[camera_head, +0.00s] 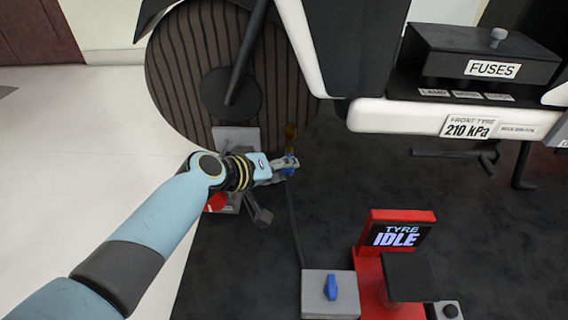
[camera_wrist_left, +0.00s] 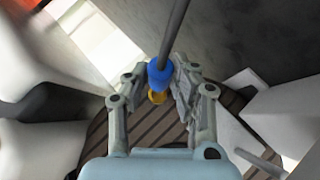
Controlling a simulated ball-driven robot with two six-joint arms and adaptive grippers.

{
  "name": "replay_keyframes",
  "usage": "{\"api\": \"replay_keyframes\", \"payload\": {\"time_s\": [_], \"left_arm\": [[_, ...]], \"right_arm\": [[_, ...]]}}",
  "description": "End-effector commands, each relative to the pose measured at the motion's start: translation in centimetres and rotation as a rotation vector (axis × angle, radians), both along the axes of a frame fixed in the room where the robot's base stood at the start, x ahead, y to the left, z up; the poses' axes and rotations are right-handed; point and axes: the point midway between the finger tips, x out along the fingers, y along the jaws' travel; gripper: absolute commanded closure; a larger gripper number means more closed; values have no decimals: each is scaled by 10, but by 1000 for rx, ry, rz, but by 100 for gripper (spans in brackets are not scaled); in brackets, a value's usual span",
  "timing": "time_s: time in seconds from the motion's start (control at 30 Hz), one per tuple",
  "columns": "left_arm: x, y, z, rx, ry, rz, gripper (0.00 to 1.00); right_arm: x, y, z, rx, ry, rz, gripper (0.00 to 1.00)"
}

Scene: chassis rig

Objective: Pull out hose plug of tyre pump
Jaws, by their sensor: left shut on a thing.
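The blue hose plug (camera_wrist_left: 158,77) sits between the fingers of my left gripper (camera_head: 289,164), which is shut on it. The plug also shows as a small blue patch in the head view (camera_head: 290,170). A brass-yellow valve piece (camera_head: 291,133) lies right beyond the plug, close against it in the wrist view (camera_wrist_left: 157,97); I cannot tell how deep they are joined. A dark hose (camera_head: 295,230) runs from the plug down to a grey box (camera_head: 318,281) beside the red tyre pump (camera_head: 374,226), whose screen reads "TYRE IDLE". My right gripper is not in view.
The large ribbed wheel (camera_head: 175,75) stands behind the gripper. The white chassis bar (camera_head: 385,117) with a "210 kPa" label and the black fuse box (camera_head: 440,50) are at the upper right. The grey box carries a blue knob (camera_head: 330,288). Dark mat between wheel and pump is largely clear.

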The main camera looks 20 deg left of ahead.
Motion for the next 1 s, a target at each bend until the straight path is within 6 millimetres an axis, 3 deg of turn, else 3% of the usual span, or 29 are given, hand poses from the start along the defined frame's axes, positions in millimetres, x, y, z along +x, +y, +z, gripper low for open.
{"api": "replay_keyframes", "payload": {"time_s": [0.5, 1.0], "left_arm": [[-41, -8, -5, -1, 0, 1, 100], [-43, -9, -6, 0, -1, 1, 100]], "right_arm": [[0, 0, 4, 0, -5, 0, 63], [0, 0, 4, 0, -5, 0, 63]]}}
